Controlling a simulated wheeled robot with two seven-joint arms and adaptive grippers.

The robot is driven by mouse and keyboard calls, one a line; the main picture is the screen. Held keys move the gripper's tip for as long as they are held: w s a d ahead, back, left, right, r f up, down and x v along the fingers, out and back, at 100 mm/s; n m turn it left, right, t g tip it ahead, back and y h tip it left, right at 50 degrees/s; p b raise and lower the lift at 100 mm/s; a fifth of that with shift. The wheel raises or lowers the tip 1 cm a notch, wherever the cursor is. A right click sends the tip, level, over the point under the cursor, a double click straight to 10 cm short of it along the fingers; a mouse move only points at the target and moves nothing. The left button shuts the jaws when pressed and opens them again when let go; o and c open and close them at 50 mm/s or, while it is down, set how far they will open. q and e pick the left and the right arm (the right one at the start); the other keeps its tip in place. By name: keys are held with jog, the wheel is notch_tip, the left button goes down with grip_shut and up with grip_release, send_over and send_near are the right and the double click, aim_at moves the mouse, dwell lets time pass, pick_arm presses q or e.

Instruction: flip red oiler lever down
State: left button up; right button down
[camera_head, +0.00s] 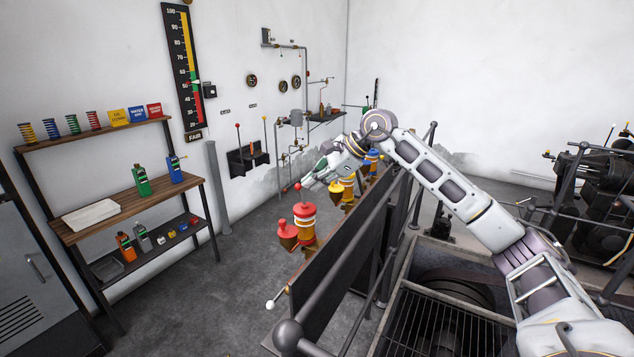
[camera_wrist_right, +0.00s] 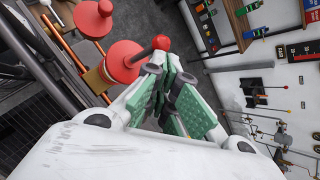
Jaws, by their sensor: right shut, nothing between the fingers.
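The red oiler (camera_head: 304,213) stands on the near end of a dark panel, with a smaller red cone-shaped part (camera_head: 287,231) at its left. Its lever's red ball (camera_head: 298,187) is above the oiler's top, so the lever appears to point up. My right gripper (camera_head: 308,183) is shut and empty, right beside the ball. In the right wrist view the fingers (camera_wrist_right: 167,72) point towards the red ball (camera_wrist_right: 161,42), at the red oiler's edge (camera_wrist_right: 125,62). Whether the fingertips touch the ball I cannot tell. My left gripper is not in view.
Yellow (camera_head: 347,187) and blue (camera_head: 371,158) oilers stand farther along the same panel. Dark railings (camera_head: 378,255) run at its right, beside a grated pit (camera_head: 440,322). A wooden shelf (camera_head: 133,200) with bottles stands at left. The floor between is clear.

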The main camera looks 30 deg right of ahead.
jog(key=shift+w+a+f, duration=0.1)
jog(key=shift+w+a, duration=0.35)
jog(key=shift+w, duration=0.35)
jog(key=shift+w+a+f, duration=0.1)
jog(key=shift+w+a, duration=0.35)
jog(key=shift+w, duration=0.3)
jog(key=shift+r, duration=0.1)
dwell(0.5)
jog(key=shift+r+p, duration=0.45)
jog(key=shift+r, duration=0.2)
jog(key=shift+d+r, duration=0.1)
jog(key=v, duration=1.1)
jog(key=shift+s+d+r, duration=0.15)
jog(key=shift+s+r, duration=0.05)
jog(key=shift+r, duration=0.15)
dwell(0.4)
